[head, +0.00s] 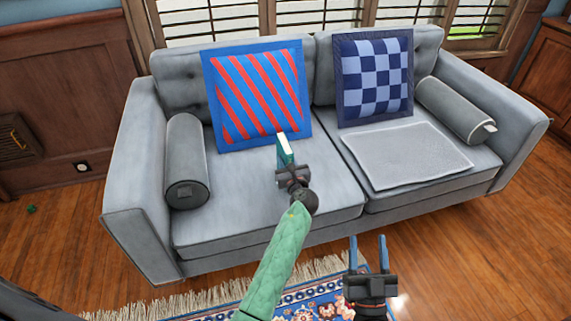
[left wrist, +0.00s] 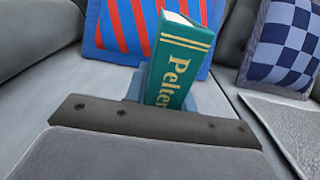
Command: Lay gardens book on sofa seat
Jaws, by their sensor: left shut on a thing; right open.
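A green book (head: 284,150) with pale page edges is held upright in my left gripper (head: 287,166), over the left half of the sofa seat (head: 235,212). In the left wrist view the book (left wrist: 181,62) shows gold letters reading "Pelter" on its spine; the rest of the title is hidden. My left gripper (left wrist: 160,92) is shut on its lower end. I cannot tell whether the book touches the seat. My right gripper (head: 369,240) is open and empty, in front of the sofa above the floor.
A red-and-blue striped cushion (head: 256,95) leans on the backrest behind the book. A checkered cushion (head: 374,77), a grey folded cloth or pad (head: 405,155) and bolsters (head: 186,160) (head: 456,110) also occupy the sofa. The left seat's front is clear. A fringed rug (head: 215,305) lies in front.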

